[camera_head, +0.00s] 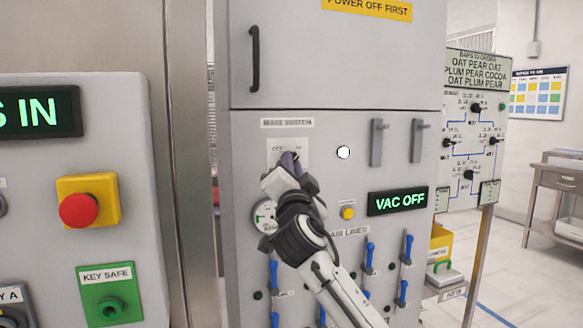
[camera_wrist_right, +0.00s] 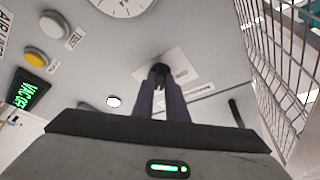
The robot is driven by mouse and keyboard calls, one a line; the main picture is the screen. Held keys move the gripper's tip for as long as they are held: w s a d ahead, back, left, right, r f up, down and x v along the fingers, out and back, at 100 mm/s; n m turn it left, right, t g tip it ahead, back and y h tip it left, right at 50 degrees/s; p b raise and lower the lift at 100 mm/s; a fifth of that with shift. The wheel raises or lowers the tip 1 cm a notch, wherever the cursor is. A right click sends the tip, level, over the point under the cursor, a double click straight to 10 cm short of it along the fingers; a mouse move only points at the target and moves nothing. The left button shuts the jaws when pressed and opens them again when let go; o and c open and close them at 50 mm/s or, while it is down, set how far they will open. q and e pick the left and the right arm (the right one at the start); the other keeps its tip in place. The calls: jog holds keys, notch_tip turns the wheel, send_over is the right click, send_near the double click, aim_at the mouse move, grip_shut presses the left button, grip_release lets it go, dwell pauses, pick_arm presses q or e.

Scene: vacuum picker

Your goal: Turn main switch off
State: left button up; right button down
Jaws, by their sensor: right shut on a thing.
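The main switch plate (camera_head: 273,146), pale with small position marks, is on the grey cabinet under the "MAIN SWITCH" label (camera_head: 287,123). My right gripper (camera_head: 287,163) reaches up to the plate and covers most of the switch. In the right wrist view my two dark fingers (camera_wrist_right: 161,88) are closed on the black switch knob (camera_wrist_right: 159,70), in front of its pale plate (camera_wrist_right: 181,66). The knob's exact angle is hard to tell behind the fingers. My left gripper is not in view.
A green-lit display (camera_head: 398,201) reads "VAC OFF". A gauge (camera_head: 264,215), a yellow button (camera_head: 348,213) and blue-handled air valves (camera_head: 370,256) sit below. A red emergency button (camera_head: 78,210) is on the left panel. A wire mesh (camera_wrist_right: 285,50) stands near my wrist.

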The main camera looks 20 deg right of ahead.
jog(key=shift+f+n, duration=0.1)
jog(key=shift+n, duration=0.2)
jog(key=shift+d+n+y+p, duration=0.25)
jog(key=shift+n+y+p, duration=1.45)
jog(key=shift+n, duration=2.35)
jog(key=shift+d+n+y+p, duration=0.3)
jog(key=shift+n+y+p, duration=0.85)
jog(key=shift+n+y, duration=2.05)
jog(key=shift+d+n+y+p, duration=0.25)
jog(key=shift+n+y+p, duration=0.95)
jog(key=shift+n, duration=3.75)
jog(key=shift+n+g, duration=0.3)
jog(key=shift+g, duration=0.1)
jog(key=shift+h, duration=0.3)
jog(key=c, duration=1.8)
grip_release()
jog(key=shift+o, duration=0.2)
